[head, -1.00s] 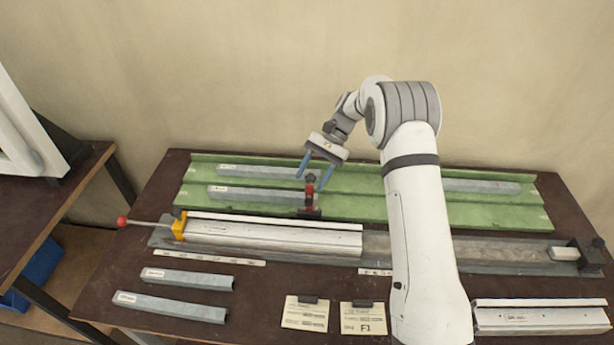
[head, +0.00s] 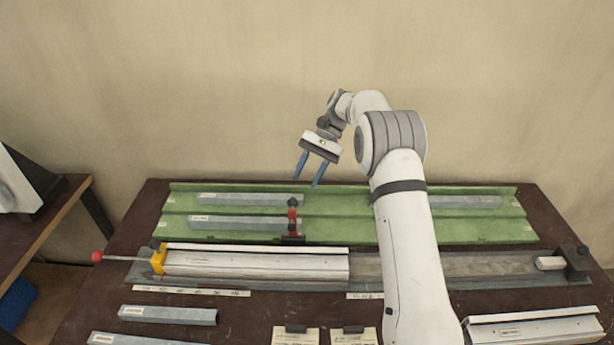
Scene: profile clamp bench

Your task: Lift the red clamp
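The red clamp (head: 292,219), with a black top and dark base, stands upright near the front edge of the green tray (head: 380,227), by the right end of a grey profile. My gripper (head: 306,180) is above the clamp and a little to its right in the picture. Its two blue fingers are apart, with nothing between them. A gap shows between the fingertips and the clamp's top. The clamp's far side is hidden.
Grey profiles (head: 245,223) lie on the green tray. In front runs a long rail (head: 255,265) with a yellow block (head: 158,260) and a red-knobbed rod (head: 98,256). A black end block (head: 577,262) stands at right. Cards and loose profiles (head: 168,315) lie nearer.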

